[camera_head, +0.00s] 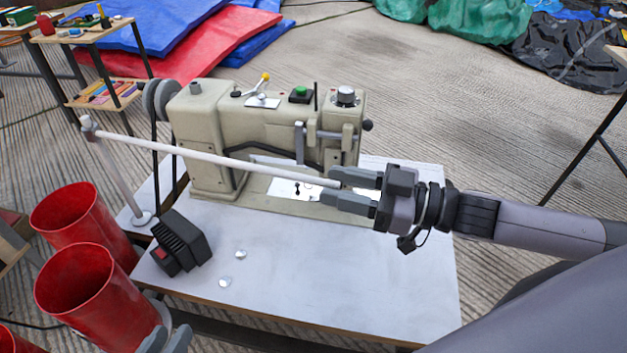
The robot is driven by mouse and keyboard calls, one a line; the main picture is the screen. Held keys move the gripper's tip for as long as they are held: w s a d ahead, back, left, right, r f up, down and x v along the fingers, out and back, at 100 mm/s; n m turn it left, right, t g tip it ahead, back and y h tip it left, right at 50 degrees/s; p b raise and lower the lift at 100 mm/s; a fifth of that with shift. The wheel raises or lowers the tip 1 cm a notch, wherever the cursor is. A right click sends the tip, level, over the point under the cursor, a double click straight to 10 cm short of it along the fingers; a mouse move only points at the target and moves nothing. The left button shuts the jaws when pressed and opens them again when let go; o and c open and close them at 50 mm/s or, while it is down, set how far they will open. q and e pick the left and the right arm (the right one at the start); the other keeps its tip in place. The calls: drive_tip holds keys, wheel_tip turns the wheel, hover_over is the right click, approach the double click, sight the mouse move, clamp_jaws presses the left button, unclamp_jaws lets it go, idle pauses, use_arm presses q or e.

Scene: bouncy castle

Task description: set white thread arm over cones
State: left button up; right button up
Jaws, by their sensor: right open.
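The white thread arm (215,158) is a long thin rod. It pivots at the top of a white post (115,170) at the table's left edge and slants across the front of the sewing machine. Its free end lies at the fingertips of my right gripper (335,187), whose jaws are open around or just beside it. My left gripper (166,340) shows only as grey fingertips at the bottom edge, beside a red open-topped container (95,305); its jaw state is unclear. I cannot make out any thread cones for certain.
The beige sewing machine (225,120) stands on a white table (340,270). A black box (182,240) and two small silver discs (240,254) sit on its left part. Another red container (80,220) stands left. The table's front right is clear.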

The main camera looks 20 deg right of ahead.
sight(314, 177)
drive_tip(key=shift+b+x, duration=0.3)
drive_tip(key=shift+x, duration=2.1)
clamp_jaws()
